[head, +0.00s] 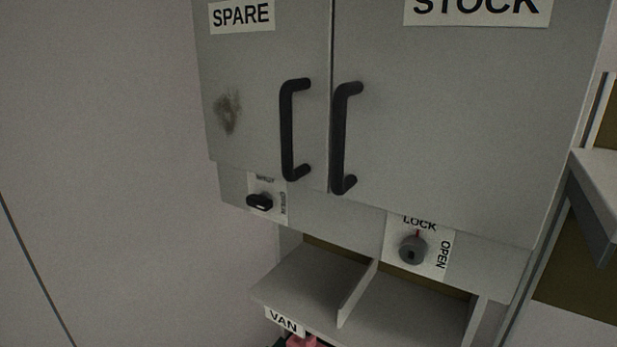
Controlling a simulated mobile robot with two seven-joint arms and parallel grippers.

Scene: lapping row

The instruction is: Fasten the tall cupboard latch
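A grey cupboard has two doors side by side, the left one labelled SPARE (232,130) and the right one labelled STOCK (450,120). Both look closed, with a thin dark seam between them. Below the left door is a black latch knob (260,202) on a white plate, its grip lying roughly sideways; the plate's words are too small to read surely. Below the right door is a round grey latch knob (412,250) on a plate marked LOCK above and OPEN at right. A short red mark shows at its top, towards LOCK. Neither gripper is in view.
Black bar handles stand out from the left door (288,130) and right door (339,140). Below is an open divided shelf (305,280) labelled VAN, with something pink (302,341) under it. A grey ledge (604,185) juts out at right. A bare wall (90,150) fills the left.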

